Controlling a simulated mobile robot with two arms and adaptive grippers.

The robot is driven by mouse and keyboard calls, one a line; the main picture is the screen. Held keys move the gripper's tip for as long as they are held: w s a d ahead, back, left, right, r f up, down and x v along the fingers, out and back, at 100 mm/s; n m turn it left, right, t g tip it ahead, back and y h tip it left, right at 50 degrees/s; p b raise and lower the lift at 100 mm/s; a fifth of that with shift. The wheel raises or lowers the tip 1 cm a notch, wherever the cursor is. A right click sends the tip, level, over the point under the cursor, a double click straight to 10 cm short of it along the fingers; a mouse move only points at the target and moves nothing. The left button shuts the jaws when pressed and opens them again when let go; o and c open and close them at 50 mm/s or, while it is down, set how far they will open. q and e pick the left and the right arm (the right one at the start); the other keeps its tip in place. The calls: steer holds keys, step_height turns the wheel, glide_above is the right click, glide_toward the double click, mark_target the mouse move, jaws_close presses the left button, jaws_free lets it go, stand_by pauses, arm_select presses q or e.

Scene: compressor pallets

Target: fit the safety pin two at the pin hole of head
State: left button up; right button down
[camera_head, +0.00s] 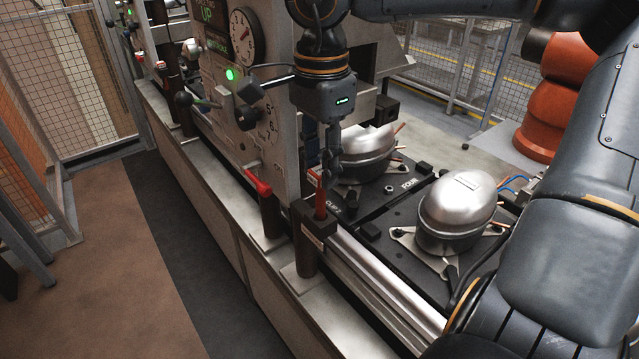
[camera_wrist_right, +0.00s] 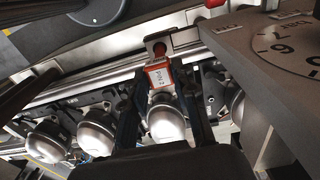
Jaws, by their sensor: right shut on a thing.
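My right gripper (camera_head: 328,168) points down and is shut on a red safety pin (camera_head: 320,203) with a small tag. The pin is at the top of a dark post (camera_head: 307,248); I cannot tell whether it is still seated there. In the right wrist view the pin's white label (camera_wrist_right: 160,77) reads PIN 2, between the two fingers (camera_wrist_right: 163,92). The head (camera_head: 262,130) is the tall grey panel with a dial, just left of my gripper. I cannot make out its pin hole. My left gripper is not in view.
Another red handle (camera_head: 258,182) sits in a post to the left. Silver compressors (camera_head: 458,207) stand on black pallets along the line to the right. A metal rail (camera_head: 375,275) runs in front. The floor (camera_head: 120,260) at the left is clear.

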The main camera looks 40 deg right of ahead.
steer(key=shift+r+p, duration=1.75)
steer(key=shift+r, duration=0.7)
